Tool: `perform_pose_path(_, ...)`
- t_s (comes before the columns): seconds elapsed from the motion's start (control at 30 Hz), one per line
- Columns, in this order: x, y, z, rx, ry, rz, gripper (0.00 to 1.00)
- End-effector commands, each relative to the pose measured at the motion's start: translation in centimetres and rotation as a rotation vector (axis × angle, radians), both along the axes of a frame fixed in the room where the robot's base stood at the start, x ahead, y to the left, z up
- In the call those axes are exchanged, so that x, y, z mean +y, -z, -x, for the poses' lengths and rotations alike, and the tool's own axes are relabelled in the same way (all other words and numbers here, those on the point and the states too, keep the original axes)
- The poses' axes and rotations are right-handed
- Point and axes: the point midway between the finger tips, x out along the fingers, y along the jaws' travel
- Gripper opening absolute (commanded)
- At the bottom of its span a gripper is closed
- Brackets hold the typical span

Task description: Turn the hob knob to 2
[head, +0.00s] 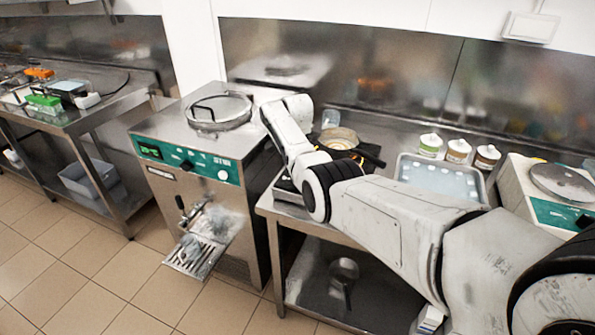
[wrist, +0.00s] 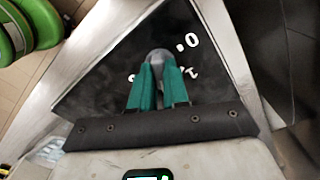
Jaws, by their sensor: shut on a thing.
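In the wrist view the hob knob (wrist: 157,54) is a small grey round-topped knob on a black panel (wrist: 100,75). My gripper (wrist: 158,66) has two green fingers shut on it, one on each side. A white 0 (wrist: 193,40) shows to the right of the knob. Other white marks lie lower on both sides, partly covered or too blurred to read. I cannot see a pointer on the knob. In the head view a hob with a pan (head: 340,138) sits on the steel counter, partly behind my arm. The knob and gripper are hidden there.
A batch freezer (head: 200,165) with a green panel stands left of the counter. To the right of the hob are a shallow tray (head: 440,178), several small tubs (head: 458,151) and another machine (head: 550,200). A saucepan (head: 344,270) sits on the lower shelf. Floor is clear at front left.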

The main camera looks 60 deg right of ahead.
Motion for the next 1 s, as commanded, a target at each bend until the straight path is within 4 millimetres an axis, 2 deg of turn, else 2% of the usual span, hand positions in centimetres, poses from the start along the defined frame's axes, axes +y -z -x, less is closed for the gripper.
perform_pose_path(0.6,-0.24,-0.40,-0.12,-0.005,0.044,0.008,0.00)
perform_pose_path(0.63,-0.24,-0.41,-0.13,-0.005,0.044,0.008,0.16)
perform_pose_path(0.9,-0.13,-0.22,-0.05,-0.002,0.043,0.004,0.40)
perform_pose_path(1.0,-0.11,-0.16,-0.04,-0.002,0.043,0.003,0.40)
